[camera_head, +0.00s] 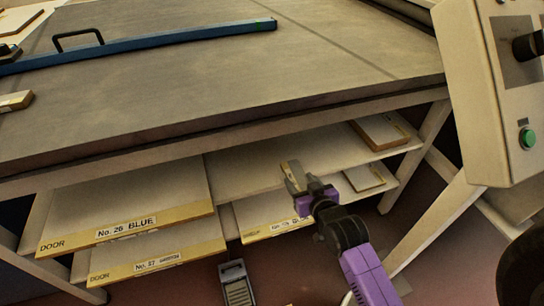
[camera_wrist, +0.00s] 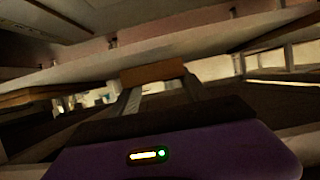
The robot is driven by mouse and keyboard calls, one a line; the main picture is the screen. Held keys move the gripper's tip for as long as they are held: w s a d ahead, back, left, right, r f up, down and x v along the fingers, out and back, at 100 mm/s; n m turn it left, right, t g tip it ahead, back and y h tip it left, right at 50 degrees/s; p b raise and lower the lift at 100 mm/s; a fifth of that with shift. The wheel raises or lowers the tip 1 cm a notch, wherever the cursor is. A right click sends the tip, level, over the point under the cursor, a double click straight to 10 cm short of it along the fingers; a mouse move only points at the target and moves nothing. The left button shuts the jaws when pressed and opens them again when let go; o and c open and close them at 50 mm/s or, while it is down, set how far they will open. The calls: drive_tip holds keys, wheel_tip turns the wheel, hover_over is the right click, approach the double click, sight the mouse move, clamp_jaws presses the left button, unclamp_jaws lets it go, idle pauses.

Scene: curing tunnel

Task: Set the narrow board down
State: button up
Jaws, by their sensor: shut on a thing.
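The narrow board (camera_head: 292,176) is a small pale piece with a yellowish edge, held at the tip of my gripper (camera_head: 303,187). In the head view it is in front of the shelving under the table, and I cannot tell whether it touches a shelf. In the wrist view the board (camera_wrist: 153,72) shows as a brown end between the two fingers of my gripper (camera_wrist: 160,88). The fingers are shut on it. Most of the board's length is hidden in the wrist view.
Labelled door boards (camera_head: 127,232) lie on the shelves at left. Two small boards, one upper (camera_head: 380,132) and one lower (camera_head: 364,177), lie at right. Bare upper shelf (camera_head: 250,172) shows between. A table leg (camera_head: 425,145), control box (camera_head: 510,90) and foot pedal (camera_head: 237,285) stand nearby.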

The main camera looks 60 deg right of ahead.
drive_tip(key=b, duration=0.2)
hover_over(284, 159)
drive_tip(key=s+a, duration=0.1)
drive_tip(key=a, duration=0.1)
drive_tip(key=shift+s, duration=0.15)
drive_tip(key=shift+f+b, duration=0.75)
drive_tip(key=shift+f, duration=1)
drive_tip(key=shift+f, duration=0.2)
drive_tip(key=o, duration=1.4)
drive_tip(key=shift+r, duration=0.1)
